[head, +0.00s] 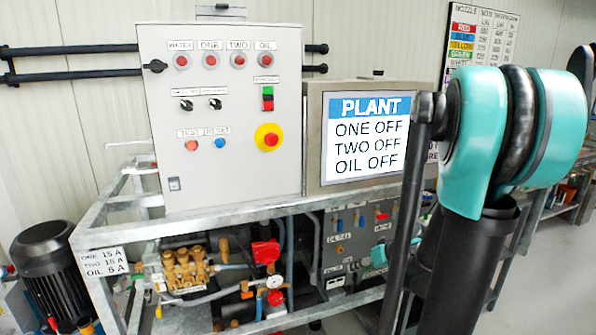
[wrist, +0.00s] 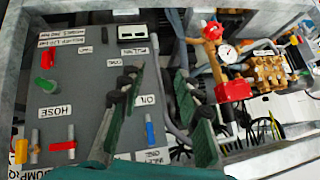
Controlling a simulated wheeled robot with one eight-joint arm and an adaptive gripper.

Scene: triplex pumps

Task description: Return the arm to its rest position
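My arm, with teal joint covers and a black link (head: 470,265), stands large in the right of the head view. In the wrist view my gripper (wrist: 159,80) has its two dark green, black-tipped fingers well apart, with nothing between them. It points at the lower rack under the frame, between a grey labelled panel (wrist: 85,75) and the pump pipework. Contact with the rack cannot be told.
The control cabinet (head: 220,110) and a screen (head: 366,137) reading one, two and oil off stand above the rack. Brass pump fittings (head: 186,268), a red-capped valve (head: 265,252) and a gauge (wrist: 229,54) lie beside the gripper. A black motor (head: 52,270) stands left.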

